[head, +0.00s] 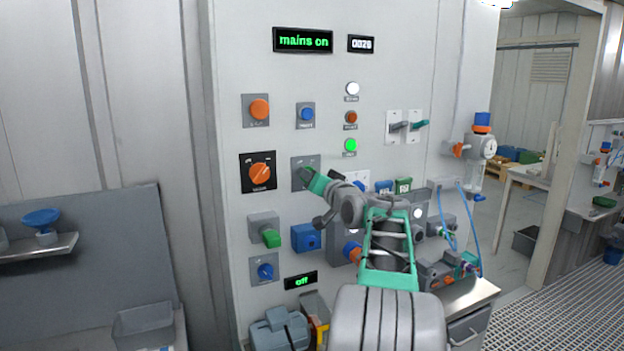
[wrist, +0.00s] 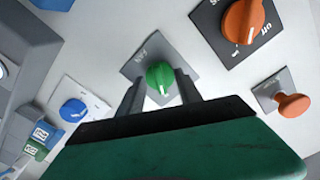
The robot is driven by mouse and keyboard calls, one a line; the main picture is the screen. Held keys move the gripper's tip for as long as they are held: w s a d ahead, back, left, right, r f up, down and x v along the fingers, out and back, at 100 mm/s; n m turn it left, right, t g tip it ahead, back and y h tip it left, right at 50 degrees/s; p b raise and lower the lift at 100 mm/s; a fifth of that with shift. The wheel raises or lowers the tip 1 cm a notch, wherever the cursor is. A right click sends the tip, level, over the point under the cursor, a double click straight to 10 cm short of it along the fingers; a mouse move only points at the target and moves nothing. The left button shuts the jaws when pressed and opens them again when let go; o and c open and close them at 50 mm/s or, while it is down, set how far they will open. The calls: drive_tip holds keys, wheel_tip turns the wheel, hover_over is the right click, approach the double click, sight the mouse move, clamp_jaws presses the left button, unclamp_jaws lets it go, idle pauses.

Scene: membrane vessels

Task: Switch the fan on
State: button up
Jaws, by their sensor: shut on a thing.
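The control panel (head: 235,200) is a white upright wall in the head view. My gripper (head: 308,176) reaches to a grey square plate (head: 298,162) in its middle. In the wrist view a round green knob with a pale pointer mark (wrist: 160,78) sits on that plate (wrist: 135,66). The fingers of my gripper (wrist: 160,92) stand on both sides of the knob, shut on it. The plate's small label is too blurred to read surely. In the head view the knob is hidden by my gripper.
An orange rotary switch (head: 260,174) on a black plate is close left; it also shows in the wrist view (wrist: 243,20). An orange button (head: 260,109) and a blue button (head: 307,114) are above. The upper display (head: 303,40) reads "mains on".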

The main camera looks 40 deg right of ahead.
drive_tip(key=o, duration=1.4)
drive_tip(key=shift+c, duration=0.2)
drive_tip(key=b+v, duration=0.2)
drive_tip(key=v, duration=0.5)
drive_tip(key=shift+s+a+b, duration=0.2)
drive_tip(key=shift+s+b, duration=0.15)
